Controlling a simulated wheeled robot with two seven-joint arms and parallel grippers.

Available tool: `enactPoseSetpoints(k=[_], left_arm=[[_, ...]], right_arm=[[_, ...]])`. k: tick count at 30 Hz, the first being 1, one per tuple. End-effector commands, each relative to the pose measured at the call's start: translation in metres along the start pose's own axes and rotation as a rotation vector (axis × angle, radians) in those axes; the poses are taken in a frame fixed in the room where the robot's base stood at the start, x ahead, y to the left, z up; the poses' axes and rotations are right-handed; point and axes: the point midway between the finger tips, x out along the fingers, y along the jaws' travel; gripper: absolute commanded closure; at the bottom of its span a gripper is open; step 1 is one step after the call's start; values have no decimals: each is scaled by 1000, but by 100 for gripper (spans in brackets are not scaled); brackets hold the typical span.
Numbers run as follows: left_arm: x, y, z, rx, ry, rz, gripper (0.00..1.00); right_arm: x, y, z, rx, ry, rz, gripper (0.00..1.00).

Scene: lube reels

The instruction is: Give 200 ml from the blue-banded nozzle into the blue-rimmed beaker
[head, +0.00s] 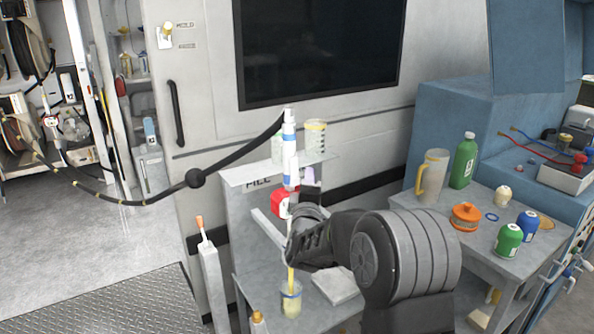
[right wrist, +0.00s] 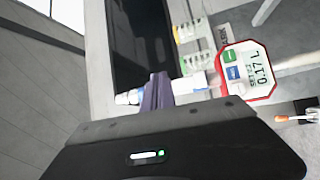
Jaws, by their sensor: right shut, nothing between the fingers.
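The blue-banded nozzle (head: 290,155) stands upright on the black hose, with a red-framed meter (head: 279,203) below its white grip. The right wrist view shows the meter display (right wrist: 247,72) reading about 0.17 L, with a green and a blue button. A thin yellow spout (head: 291,279) reaches down to the blue-rimmed beaker (head: 291,303), which holds some yellowish liquid. My right gripper (head: 308,178) is shut and empty, its purple fingers (right wrist: 159,85) close beside the nozzle grip; whether they touch is unclear. My left gripper is not seen.
Two other beakers stand on the shelf behind: one green-rimmed (head: 277,149), one yellow-rimmed (head: 315,136). The side table at right holds a jug (head: 432,177), a green bottle (head: 464,160) and several small containers. The black hose (head: 240,153) crosses from the left.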

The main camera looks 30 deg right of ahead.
Motion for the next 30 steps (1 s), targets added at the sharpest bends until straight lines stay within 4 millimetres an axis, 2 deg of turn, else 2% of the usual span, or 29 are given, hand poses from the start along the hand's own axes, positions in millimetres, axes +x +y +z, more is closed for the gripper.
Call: enactPoseSetpoints(k=[3,8,24,30], left_arm=[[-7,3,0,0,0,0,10],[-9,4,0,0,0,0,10],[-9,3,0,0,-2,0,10],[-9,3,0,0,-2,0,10]], right_arm=[[-8,9,6,1,-1,0,100],[-14,12,10,1,1,0,100],[-15,11,10,1,0,0,100],[-15,5,8,137,7,-24,100]])
